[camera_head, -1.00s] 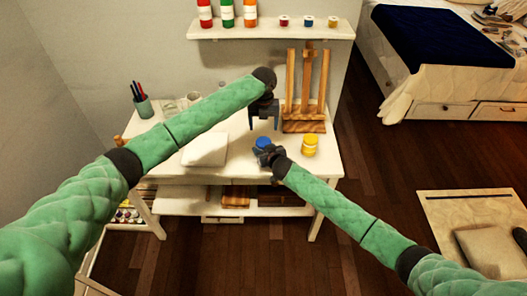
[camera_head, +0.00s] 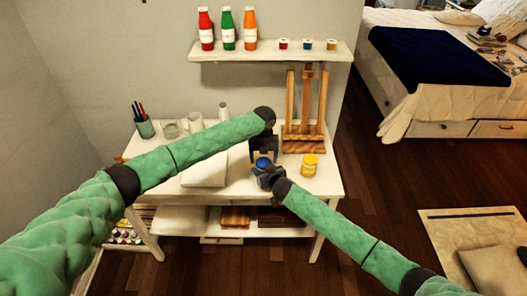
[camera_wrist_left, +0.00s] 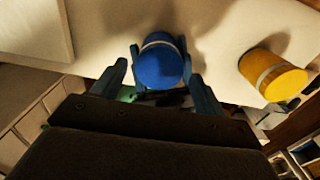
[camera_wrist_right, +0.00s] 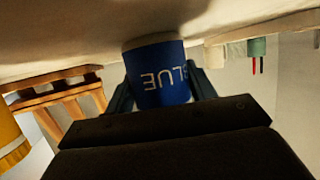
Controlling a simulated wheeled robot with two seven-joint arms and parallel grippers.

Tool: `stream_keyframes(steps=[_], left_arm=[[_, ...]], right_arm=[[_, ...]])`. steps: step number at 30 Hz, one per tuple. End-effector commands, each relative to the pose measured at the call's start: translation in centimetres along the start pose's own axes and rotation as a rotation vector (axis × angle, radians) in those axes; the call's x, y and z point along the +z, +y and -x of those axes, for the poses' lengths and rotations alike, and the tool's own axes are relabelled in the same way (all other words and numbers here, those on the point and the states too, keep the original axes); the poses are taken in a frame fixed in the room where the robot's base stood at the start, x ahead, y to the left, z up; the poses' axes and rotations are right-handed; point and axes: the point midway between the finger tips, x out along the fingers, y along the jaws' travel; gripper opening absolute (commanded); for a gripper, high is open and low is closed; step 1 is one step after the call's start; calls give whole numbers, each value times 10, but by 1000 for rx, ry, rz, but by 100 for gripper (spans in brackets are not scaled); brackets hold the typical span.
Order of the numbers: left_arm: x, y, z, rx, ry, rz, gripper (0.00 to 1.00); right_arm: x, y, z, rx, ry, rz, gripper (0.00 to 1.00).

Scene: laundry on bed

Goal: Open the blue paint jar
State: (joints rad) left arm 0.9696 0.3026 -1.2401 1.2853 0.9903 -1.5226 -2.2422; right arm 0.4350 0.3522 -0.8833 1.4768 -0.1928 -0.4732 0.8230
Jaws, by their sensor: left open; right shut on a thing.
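The blue paint jar (camera_head: 262,163) stands on the white table. In the right wrist view its label "BLUE" (camera_wrist_right: 162,78) shows between my right fingers. My right gripper (camera_head: 264,172) is shut on the jar's side, low and from the front. My left gripper (camera_head: 263,155) points down above the jar with its fingers open. In the left wrist view the jar's round blue lid (camera_wrist_left: 160,67) lies between and ahead of my left fingers, with a gap on both sides. The lid appears to be on the jar.
A yellow paint jar (camera_head: 309,165) stands to the right of the blue one. A wooden easel (camera_head: 304,143) is behind it. A white canvas or pad (camera_head: 204,174) lies to the left. A pencil cup (camera_head: 145,127) and glasses are at the back left. A shelf (camera_head: 270,50) with bottles hangs above.

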Motion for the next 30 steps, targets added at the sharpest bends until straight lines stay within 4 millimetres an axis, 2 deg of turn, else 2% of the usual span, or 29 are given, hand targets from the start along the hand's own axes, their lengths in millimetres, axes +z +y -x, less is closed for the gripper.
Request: stream_keyframes(steps=[6,14,21,30], left_arm=[[0,0,-12,1,0,1,73],[0,0,-12,1,-1,1,73],[0,0,-12,1,-1,1,28],[0,0,-12,1,-1,7,25]], right_arm=[[0,0,0,0,0,0,0],[0,0,0,0,0,0,0],[0,0,0,0,0,0,0],[0,0,0,0,0,0,0]])
